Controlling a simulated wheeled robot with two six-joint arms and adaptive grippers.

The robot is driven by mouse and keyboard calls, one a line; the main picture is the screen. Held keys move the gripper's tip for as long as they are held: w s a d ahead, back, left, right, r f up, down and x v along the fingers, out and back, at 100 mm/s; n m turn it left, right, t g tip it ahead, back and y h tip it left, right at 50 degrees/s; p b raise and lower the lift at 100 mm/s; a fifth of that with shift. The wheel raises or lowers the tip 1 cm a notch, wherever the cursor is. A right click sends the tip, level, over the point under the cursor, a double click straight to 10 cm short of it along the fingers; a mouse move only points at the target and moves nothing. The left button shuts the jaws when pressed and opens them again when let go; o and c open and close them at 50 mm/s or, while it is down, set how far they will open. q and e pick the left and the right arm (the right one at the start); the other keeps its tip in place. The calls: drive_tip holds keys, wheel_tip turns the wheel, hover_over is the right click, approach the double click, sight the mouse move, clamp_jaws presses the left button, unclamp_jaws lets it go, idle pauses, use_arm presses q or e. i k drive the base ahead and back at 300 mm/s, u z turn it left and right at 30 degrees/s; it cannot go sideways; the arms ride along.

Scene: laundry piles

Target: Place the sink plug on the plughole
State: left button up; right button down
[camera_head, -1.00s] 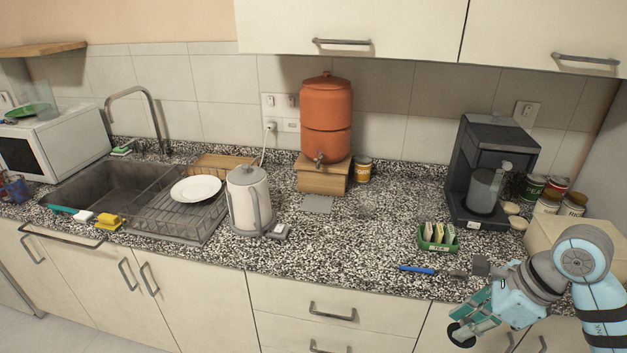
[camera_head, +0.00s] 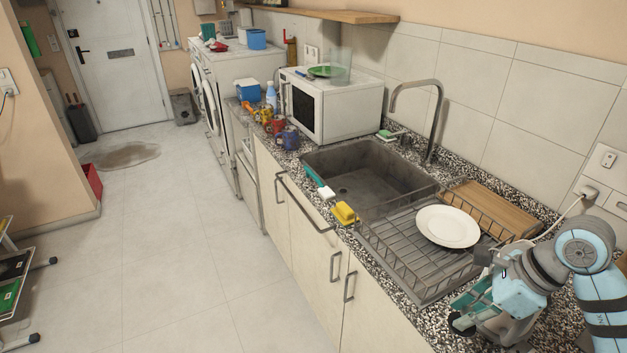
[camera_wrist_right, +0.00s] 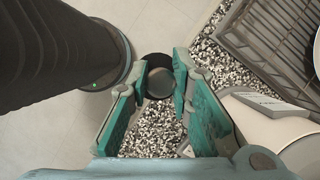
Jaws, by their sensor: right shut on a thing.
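My right gripper (camera_head: 468,314) is at the lower right of the head view, above the front of the counter, right of the sink and drying rack. It is shut on the sink plug (camera_wrist_right: 158,74), a dark round piece held between the teal fingertips in the right wrist view. The plug also shows as a small dark shape in the head view (camera_head: 461,323). The grey sink (camera_head: 325,160) is empty, and its plughole (camera_head: 343,190) is a small dark spot on the basin floor. The plug is well apart from it. My left gripper is out of view.
The wire drying rack (camera_head: 400,250) with a white plate (camera_head: 447,226) stands between my right gripper and the sink. A tall tap (camera_head: 437,120) rises behind the basin. A yellow sponge (camera_head: 344,213) lies on the front edge. A pale kettle (camera_wrist_right: 262,122) is close to the gripper.

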sight(343, 191)
drive_tip(key=u, duration=0.6)
drive_tip(key=i, duration=1.5)
drive_tip(key=z, duration=0.3)
drive_tip(key=i, duration=1.4)
drive_tip(key=z, duration=0.65)
